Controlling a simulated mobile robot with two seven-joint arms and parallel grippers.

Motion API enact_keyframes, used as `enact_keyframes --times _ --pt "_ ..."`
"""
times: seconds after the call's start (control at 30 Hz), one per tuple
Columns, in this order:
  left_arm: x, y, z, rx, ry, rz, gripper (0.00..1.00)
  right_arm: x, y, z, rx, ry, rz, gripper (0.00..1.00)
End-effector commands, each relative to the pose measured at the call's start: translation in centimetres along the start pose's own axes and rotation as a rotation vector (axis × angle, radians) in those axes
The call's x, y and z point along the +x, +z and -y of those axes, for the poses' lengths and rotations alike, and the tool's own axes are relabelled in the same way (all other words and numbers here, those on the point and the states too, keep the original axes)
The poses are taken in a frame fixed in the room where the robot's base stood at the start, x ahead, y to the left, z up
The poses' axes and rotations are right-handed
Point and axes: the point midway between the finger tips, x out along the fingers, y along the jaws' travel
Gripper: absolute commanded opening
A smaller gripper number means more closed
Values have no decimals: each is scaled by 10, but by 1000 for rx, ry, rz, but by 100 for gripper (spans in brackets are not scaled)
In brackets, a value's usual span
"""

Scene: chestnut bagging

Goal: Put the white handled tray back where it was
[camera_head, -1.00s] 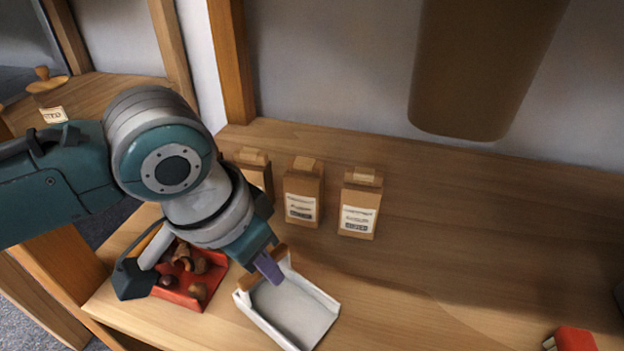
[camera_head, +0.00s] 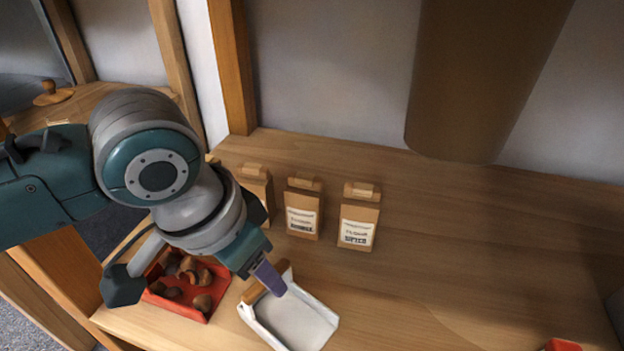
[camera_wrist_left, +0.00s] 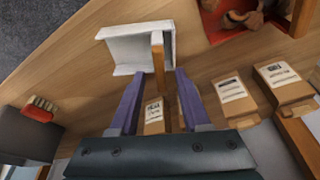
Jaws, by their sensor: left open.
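The white tray (camera_head: 312,320) with a wooden handle (camera_head: 252,294) lies on the wooden bench near its front edge. In the left wrist view, the tray (camera_wrist_left: 128,50) shows beyond my fingers with its handle (camera_wrist_left: 158,52) pointing towards me. My left gripper (camera_head: 268,277) is at the handle end of the tray. In the left wrist view, its purple fingers (camera_wrist_left: 158,74) are open, one on each side of the handle, with gaps visible. Whether the fingers are low enough to enclose the handle is hard to tell. My right gripper is not in view.
A red tray (camera_head: 190,308) of chestnuts stands left of the white tray, partly behind my arm. Several labelled paper bags (camera_head: 303,208) stand behind. A red-backed brush (camera_wrist_left: 38,108) lies to the right on the bench. A large brown shape (camera_head: 485,80) hangs above. The bench middle is clear.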

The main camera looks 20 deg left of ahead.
Motion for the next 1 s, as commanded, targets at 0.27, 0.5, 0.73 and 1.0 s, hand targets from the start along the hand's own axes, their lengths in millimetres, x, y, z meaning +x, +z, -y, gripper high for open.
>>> enact_keyframes --times 0.27,0.5,0.73,1.0 --pt "-46 -1 0 -1 0 1 47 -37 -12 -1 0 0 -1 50" --pt "-49 5 -13 4 23 -8 47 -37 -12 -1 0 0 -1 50" --pt "-79 45 -59 -46 78 -71 47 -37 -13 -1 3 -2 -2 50" --pt "-124 123 -32 -214 -66 -22 47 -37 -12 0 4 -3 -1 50"
